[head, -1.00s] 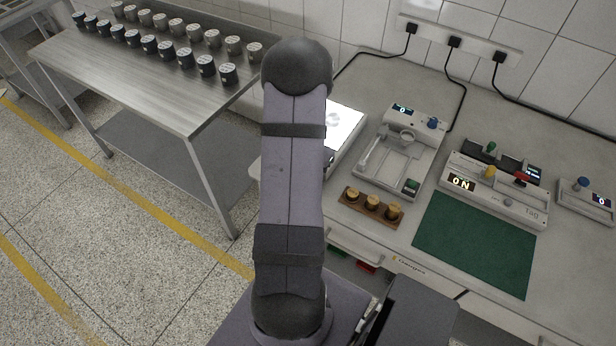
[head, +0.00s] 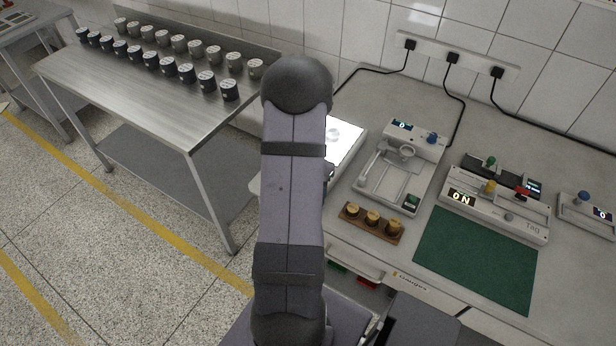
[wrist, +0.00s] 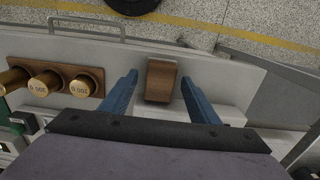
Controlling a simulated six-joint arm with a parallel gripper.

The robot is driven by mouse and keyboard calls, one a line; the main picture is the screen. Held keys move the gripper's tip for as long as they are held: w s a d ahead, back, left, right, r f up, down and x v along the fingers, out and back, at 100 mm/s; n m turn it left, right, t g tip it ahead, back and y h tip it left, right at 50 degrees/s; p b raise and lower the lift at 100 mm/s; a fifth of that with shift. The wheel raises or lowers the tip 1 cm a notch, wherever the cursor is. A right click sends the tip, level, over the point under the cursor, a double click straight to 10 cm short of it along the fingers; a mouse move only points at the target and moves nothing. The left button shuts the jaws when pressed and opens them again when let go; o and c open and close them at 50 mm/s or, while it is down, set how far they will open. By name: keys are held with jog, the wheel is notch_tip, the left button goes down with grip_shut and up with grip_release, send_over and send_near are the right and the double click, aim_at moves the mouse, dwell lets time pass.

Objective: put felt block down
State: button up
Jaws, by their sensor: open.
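The felt block (wrist: 161,86) shows in the wrist view as a small brown wooden-looking block near the front edge of the pale bench. My gripper (wrist: 159,78) has its two blue fingers spread, one on each side of the block. A narrow gap shows between the block and each finger. I cannot tell the block's underside or any felt face from here. In the head view my arm hides the gripper, and the block does not show.
A wooden rack with several brass weights (wrist: 55,78) stands left of the gripper; the rack also shows in the head view (head: 372,224). A green mat (head: 476,260), a device reading "ON" (head: 495,203) and a balance-like instrument (head: 402,168) occupy the bench. A drawer handle (wrist: 87,27) lies along the front.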

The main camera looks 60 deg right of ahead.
notch_tip(320, 180, up, 12)
jog(key=b, duration=0.3)
jog(key=shift+f, duration=0.25)
jog(key=w+a+n, duration=0.5)
jog(key=w+a, duration=0.2)
jog(key=a, duration=0.3)
jog(key=s+a+f+n, duration=0.1)
jog(key=a+n, duration=0.5)
jog(key=a, duration=0.7)
jog(key=s+a+f+n, duration=0.2)
jog(key=a+n, duration=0.5)
jog(key=a, duration=0.6)
jog(key=shift+s, duration=0.4)
jog(key=shift+d, duration=0.1)
